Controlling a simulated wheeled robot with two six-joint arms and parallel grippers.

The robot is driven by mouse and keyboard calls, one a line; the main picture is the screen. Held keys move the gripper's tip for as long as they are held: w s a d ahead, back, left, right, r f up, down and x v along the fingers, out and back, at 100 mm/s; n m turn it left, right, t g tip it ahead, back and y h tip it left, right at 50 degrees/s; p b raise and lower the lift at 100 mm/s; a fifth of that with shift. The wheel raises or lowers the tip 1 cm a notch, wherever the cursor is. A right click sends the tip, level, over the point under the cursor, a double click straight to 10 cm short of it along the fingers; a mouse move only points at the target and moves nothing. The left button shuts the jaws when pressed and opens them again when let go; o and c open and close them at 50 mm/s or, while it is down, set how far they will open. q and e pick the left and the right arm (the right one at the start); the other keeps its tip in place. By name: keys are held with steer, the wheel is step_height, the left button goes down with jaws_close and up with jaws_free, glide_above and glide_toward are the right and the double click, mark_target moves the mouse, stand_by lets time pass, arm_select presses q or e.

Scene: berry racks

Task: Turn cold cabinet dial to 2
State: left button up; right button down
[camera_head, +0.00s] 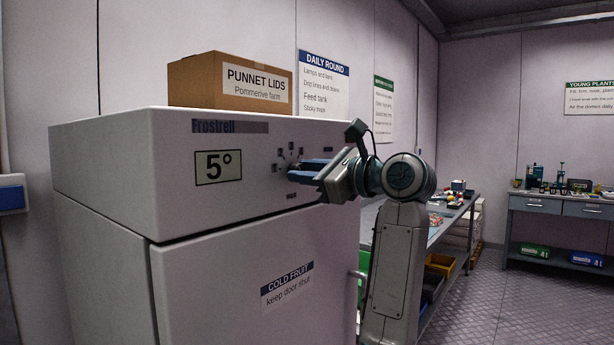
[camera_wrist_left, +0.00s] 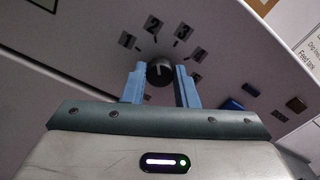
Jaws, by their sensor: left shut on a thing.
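The white cold cabinet (camera_head: 110,185) stands at the left in the head view, with a display (camera_head: 218,167) reading 5°. My left gripper (camera_head: 300,173) reaches its upper front panel from the right. In the left wrist view, its two blue fingers (camera_wrist_left: 160,84) are shut on the black dial (camera_wrist_left: 160,70), one on each side. In the head view the fingers hide the dial. My right gripper is out of view.
A cardboard box (camera_head: 215,80) of punnet lids sits on the cabinet. A blue button (camera_wrist_left: 233,104) is right of the dial in the left wrist view. A long bench (camera_head: 440,225) with bins below stands behind my arm. Open floor (camera_head: 500,300) lies to the right.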

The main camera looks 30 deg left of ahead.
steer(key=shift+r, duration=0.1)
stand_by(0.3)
arm_select(q)
steer(key=o, duration=1)
steer(key=shift+d, duration=0.1)
steer(key=shift+s+d+b, duration=0.2)
steer(key=shift+d+b, duration=1.2)
steer(key=shift+d, duration=1.3)
steer(key=shift+s+d+b, duration=0.2)
steer(key=shift+d+b, duration=1.2)
steer(key=shift+d, duration=1.25)
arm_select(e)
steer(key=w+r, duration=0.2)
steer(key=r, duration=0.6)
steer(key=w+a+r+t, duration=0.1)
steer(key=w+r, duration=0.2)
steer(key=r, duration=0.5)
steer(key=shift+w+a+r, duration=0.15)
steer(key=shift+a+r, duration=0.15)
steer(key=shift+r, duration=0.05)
